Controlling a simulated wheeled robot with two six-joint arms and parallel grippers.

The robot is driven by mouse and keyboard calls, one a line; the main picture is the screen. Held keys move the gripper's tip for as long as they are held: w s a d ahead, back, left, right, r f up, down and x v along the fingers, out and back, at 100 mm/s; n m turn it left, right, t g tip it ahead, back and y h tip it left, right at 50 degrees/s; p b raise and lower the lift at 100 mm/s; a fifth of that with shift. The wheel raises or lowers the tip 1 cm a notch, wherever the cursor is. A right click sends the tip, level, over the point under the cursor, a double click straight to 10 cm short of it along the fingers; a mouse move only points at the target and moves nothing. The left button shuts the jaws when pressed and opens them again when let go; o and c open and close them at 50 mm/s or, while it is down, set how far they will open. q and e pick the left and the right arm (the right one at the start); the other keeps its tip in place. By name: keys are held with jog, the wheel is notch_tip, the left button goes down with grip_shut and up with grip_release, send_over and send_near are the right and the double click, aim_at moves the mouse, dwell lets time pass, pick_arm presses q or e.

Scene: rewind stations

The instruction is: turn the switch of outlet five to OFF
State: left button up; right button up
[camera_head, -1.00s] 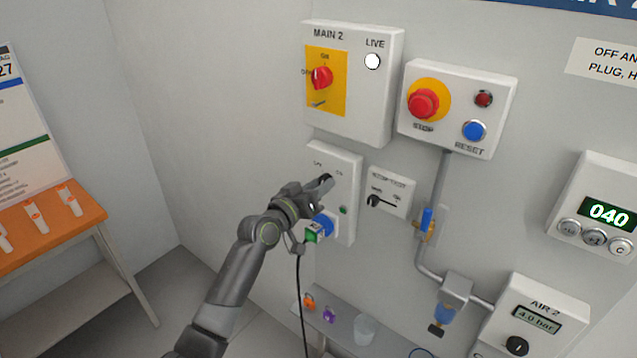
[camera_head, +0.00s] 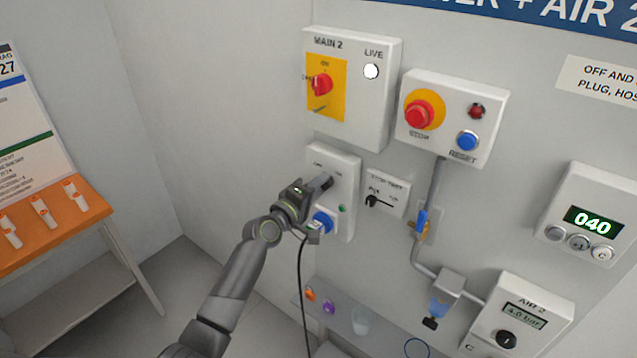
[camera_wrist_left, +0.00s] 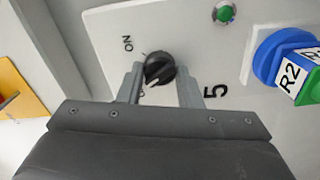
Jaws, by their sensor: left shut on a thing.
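The outlet five box (camera_head: 348,170) is a white panel on the wall below the MAIN 2 box. Its switch is a black round knob (camera_wrist_left: 160,68), clear in the left wrist view beside the number 5. The ON label shows to its upper left; another label below it is mostly hidden by a finger. A pale mark on the knob seems to point toward that hidden label. My left gripper (camera_head: 322,184) is at the box and shut on the knob, one finger on each side (camera_wrist_left: 161,84). In the head view the gripper hides the knob. My right gripper is not in view.
A green lamp (camera_wrist_left: 224,13) and a blue socket (camera_wrist_left: 268,55) with a plug tagged R2 (camera_wrist_left: 291,76) sit beside the knob. A cable (camera_head: 301,285) hangs below. A small selector (camera_head: 372,200) and the red stop button (camera_head: 419,116) are to the right.

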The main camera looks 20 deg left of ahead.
pick_arm(q)
jog(key=shift+n+p, duration=0.45)
jog(key=shift+n, duration=0.75)
jog(key=o, duration=1)
jog(key=b+v, duration=0.1)
jog(key=v, duration=1.6)
jog(key=shift+s+b, duration=0.2)
jog(key=shift+b, duration=0.15)
jog(key=shift+a, duration=0.1)
